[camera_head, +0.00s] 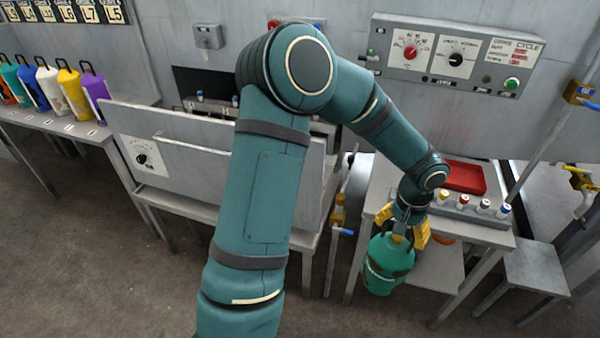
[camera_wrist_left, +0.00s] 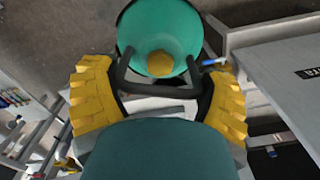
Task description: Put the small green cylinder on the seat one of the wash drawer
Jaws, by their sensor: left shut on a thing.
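The small green cylinder (camera_head: 383,272) hangs in the air from my left gripper (camera_head: 402,228), in front of the right-hand grey table. In the left wrist view the green cylinder (camera_wrist_left: 185,25) lies beyond the yellow fingers of the gripper (camera_wrist_left: 158,88), which are shut on its dark handle. A yellow knob shows at the middle of its top. A grey drawer-like unit with a front panel (camera_head: 222,160) stands behind my left arm; my arm hides part of it, and seat one cannot be told. My right gripper is not in view.
Several coloured cylinders with handles stand on the left table (camera_head: 60,122). The right table (camera_head: 380,185) bears a red tray (camera_head: 464,178) and a rack with several small capped items. A control panel (camera_head: 450,58) hangs on the wall. A low stool (camera_head: 536,268) stands right.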

